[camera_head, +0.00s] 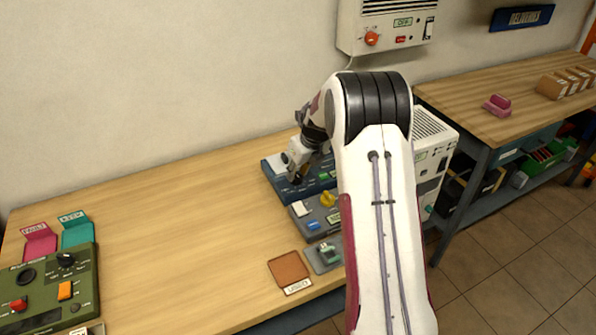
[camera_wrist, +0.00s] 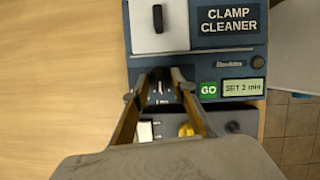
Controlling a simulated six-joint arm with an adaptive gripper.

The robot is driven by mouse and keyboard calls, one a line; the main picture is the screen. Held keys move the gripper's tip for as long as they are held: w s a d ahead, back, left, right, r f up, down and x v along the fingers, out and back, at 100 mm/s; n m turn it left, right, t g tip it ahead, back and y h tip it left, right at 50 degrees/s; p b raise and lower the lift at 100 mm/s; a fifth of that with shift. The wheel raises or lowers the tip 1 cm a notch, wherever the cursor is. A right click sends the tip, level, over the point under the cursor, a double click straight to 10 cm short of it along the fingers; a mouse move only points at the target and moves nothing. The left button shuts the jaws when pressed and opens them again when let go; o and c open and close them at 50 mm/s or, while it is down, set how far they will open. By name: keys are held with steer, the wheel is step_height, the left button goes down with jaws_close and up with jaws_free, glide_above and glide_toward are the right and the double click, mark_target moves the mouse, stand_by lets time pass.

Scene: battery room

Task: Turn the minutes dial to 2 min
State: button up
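The blue clamp cleaner box (camera_wrist: 215,55) fills the upper part of the wrist view, and it stands at the back of the bench in the head view (camera_head: 268,170). The minutes dial (camera_wrist: 160,88) is a small dark knob with a pale pointer mark on the box's front part. My gripper (camera_wrist: 162,78) has one finger on each side of the dial, tips close to it. I cannot tell whether they touch it. The box's display (camera_wrist: 243,88) appears to read "SET 2 min", beside a green GO button (camera_wrist: 208,89). In the head view my arm partly hides the box.
A grey panel with a yellow knob (camera_head: 327,199) stands just in front of the box. A small grey device (camera_head: 323,257) and a brown tray (camera_head: 288,268) lie nearer. A green control box (camera_head: 45,285) is at far left. The bench's middle left is clear.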

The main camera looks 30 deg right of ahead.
steer(key=shift+r, duration=0.15)
steer(key=v, duration=1.1)
steer(key=shift+s+r, duration=0.15)
steer(key=shift+r, duration=0.25)
stand_by(0.4)
